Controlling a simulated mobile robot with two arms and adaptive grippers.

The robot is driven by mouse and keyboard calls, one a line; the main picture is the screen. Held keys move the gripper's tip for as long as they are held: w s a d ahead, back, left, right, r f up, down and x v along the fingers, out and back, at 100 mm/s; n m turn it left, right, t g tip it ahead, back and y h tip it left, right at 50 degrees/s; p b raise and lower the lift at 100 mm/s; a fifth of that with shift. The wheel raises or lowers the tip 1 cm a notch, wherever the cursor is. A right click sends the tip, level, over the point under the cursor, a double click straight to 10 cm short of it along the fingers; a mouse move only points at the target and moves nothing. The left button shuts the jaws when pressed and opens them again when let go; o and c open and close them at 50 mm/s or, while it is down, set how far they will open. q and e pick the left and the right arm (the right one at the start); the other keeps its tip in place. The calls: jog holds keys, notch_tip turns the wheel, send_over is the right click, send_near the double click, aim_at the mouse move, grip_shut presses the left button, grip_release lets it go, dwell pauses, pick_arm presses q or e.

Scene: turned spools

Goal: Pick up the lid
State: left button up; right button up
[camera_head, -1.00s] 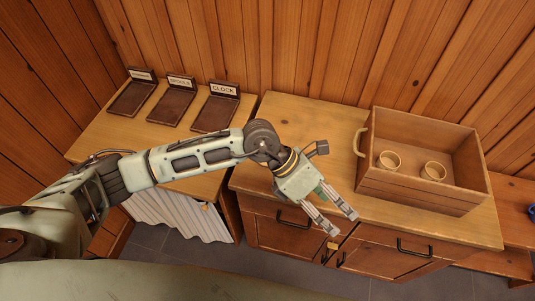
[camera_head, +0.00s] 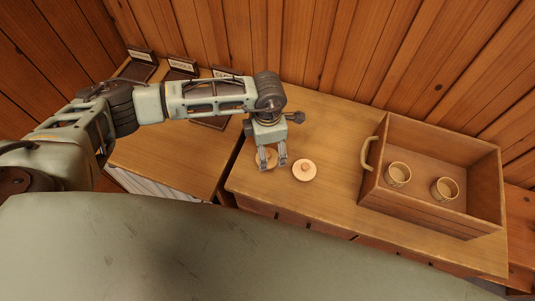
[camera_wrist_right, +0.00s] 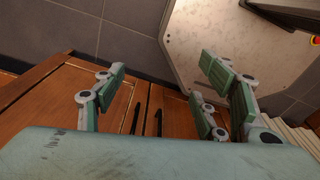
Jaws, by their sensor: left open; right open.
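A round pale wooden lid (camera_head: 304,170) with a small knob lies flat on the cabinet top in the head view. My left gripper (camera_head: 272,164) is open, pointing down just left of the lid and apart from it. Another round wooden piece (camera_head: 259,160) lies behind its fingers; they partly hide it, and I cannot tell what it is or whether they touch it. My right gripper (camera_wrist_right: 162,68) is open and empty in the right wrist view, above cabinet fronts and floor.
A wooden crate (camera_head: 432,213) holding two small round cups (camera_head: 397,174) stands on the right of the cabinet top (camera_head: 330,205). Dark labelled trays (camera_head: 140,66) stand at the back left. The top between lid and crate is clear.

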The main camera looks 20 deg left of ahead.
aim_at(268, 153)
pick_arm(q)
notch_tip(268, 153, down, 2)
jog(key=shift+f+p, duration=0.25)
jog(key=shift+p, duration=0.45)
notch_tip(268, 153, down, 2)
jog(key=shift+w, duration=0.1)
jog(key=c, duration=0.7)
jog(key=shift+c, duration=1.4)
pick_arm(e)
jog(key=shift+w+a+r, duration=0.1)
jog(key=shift+w+r, duration=0.15)
jog(key=shift+r, duration=0.35)
jog(key=shift+w+a+r, duration=0.1)
jog(key=shift+w+r, duration=0.15)
jog(key=shift+r, duration=0.3)
